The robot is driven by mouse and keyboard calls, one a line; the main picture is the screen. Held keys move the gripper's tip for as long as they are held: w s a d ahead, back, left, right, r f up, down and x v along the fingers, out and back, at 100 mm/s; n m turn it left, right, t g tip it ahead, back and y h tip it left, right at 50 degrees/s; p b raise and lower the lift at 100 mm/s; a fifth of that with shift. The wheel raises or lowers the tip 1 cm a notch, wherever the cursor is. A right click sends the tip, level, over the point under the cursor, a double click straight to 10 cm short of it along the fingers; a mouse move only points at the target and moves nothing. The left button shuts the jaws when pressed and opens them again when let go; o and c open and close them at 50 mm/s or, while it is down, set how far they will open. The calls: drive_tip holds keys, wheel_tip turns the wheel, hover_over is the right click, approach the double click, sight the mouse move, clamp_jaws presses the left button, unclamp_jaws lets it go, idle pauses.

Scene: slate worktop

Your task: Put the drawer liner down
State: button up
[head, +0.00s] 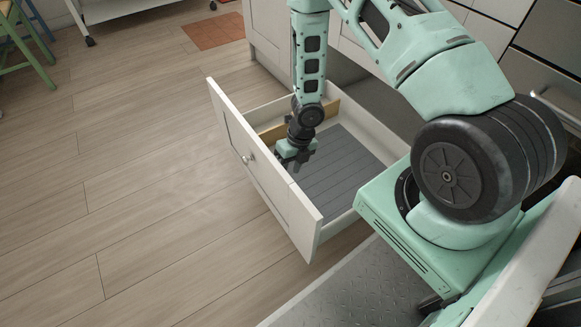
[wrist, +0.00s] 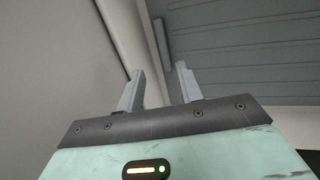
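The drawer liner, a grey slatted panel (head: 338,172), lies in the pulled-out white drawer (head: 308,218) and looks flat on its floor. In the wrist view the liner (wrist: 235,50) fills the upper right, with a small darker strip along its left edge. My gripper (head: 298,160) is low inside the drawer, by the liner's left end. In the wrist view its two fingers (wrist: 158,85) stand apart with nothing between them. They point towards the liner's edge and look clear of it. The gripper hides part of the liner in the head view.
The drawer front with its round knob (head: 250,158) rises between the gripper and the open wooden floor (head: 140,190). A wooden divider (head: 275,128) stands at the drawer's far left. White cabinets (head: 268,35) are behind. A green chair (head: 25,50) is far left.

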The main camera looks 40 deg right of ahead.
drive_tip(key=p+v, duration=0.8)
drive_tip(key=v, duration=0.4)
drive_tip(key=w+a+r+m+t+h, duration=0.1)
drive_tip(key=a+r+m+h, duration=0.1)
drive_tip(key=a+r+m, duration=0.45)
drive_tip(key=w+a+r+m+t+h, duration=0.1)
drive_tip(key=a+r+m, duration=0.3)
drive_tip(key=r+m, duration=0.55)
drive_tip(key=s+a+r+m, duration=0.3)
drive_tip(key=s+r+m, duration=0.1)
drive_tip(key=s, duration=0.3)
drive_tip(key=s+a+r+m+g, duration=0.1)
drive_tip(key=s+a+r+m, duration=0.3)
drive_tip(key=s+r, duration=0.2)
drive_tip(key=s+a+r+m+g, duration=0.1)
drive_tip(key=s+a+r+m, duration=0.2)
drive_tip(key=s, duration=0.5)
wheel_tip(320, 180, up, 2)
drive_tip(key=shift+s+a+r+m+y, duration=0.2)
drive_tip(key=shift+a+m+y, duration=0.2)
drive_tip(key=shift+a, duration=0.05)
wheel_tip(320, 180, up, 29)
drive_tip(key=p, duration=2.8)
drive_tip(key=shift+f+p, duration=0.2)
drive_tip(key=shift+p, duration=0.2)
